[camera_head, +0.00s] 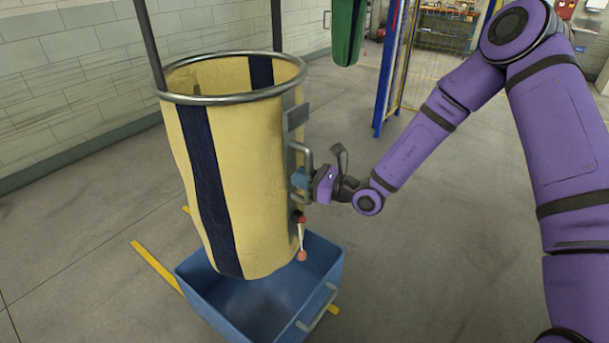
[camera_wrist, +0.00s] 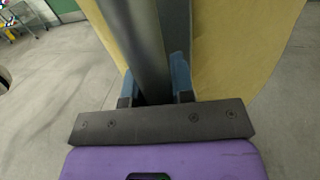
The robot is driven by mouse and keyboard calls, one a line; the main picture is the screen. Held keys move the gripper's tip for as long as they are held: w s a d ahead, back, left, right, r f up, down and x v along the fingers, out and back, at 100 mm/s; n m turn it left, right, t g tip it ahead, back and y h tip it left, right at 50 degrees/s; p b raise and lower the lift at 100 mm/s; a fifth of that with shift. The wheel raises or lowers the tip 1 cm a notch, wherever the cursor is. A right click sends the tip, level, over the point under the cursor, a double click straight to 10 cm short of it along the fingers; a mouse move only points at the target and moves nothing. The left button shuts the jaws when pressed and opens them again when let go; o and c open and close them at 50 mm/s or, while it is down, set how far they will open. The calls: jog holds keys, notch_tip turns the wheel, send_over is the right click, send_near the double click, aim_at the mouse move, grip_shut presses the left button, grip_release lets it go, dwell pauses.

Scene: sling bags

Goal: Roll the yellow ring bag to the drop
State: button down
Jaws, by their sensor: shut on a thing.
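The yellow ring bag (camera_head: 250,150) hangs upright from dark straps, with a grey metal ring around its open top and dark blue vertical stripes. A grey handle (camera_head: 306,160) stands on its right side. My gripper (camera_head: 302,178) is shut on this handle, its blue fingertips on either side of the bar. In the wrist view the bar (camera_wrist: 140,45) runs between the fingertips, with the yellow cloth (camera_wrist: 235,50) behind it. A blue bin (camera_head: 325,272) stands on the floor beneath the bag, which hangs over its open top. The bag hides part of the bin.
Yellow floor markings (camera_head: 155,265) lie beside the bin. A green bag (camera_head: 347,30) hangs farther back. A blue post (camera_head: 388,75) with yellow mesh stands behind. A block wall (camera_head: 80,80) is at left. A red-ended lever (camera_head: 302,240) hangs low on the bag's side.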

jog(key=shift+f, duration=0.1)
jog(key=c, duration=1)
grip_release()
jog(key=shift+o, duration=0.2)
jog(key=v, duration=1.1)
jog(key=s+d+r+n+g+h, duration=0.3)
jog(key=s+r+n+g+h, duration=0.2)
jog(key=s+r+n+g, duration=0.75)
jog(key=s+d+r+n+t+h, duration=1)
jog(key=s+d+r, duration=0.5)
jog(key=d+r, duration=0.2)
jog(key=shift+d+r+h, duration=0.3)
jog(key=shift+d+h, duration=0.1)
jog(key=shift+h, duration=0.3)
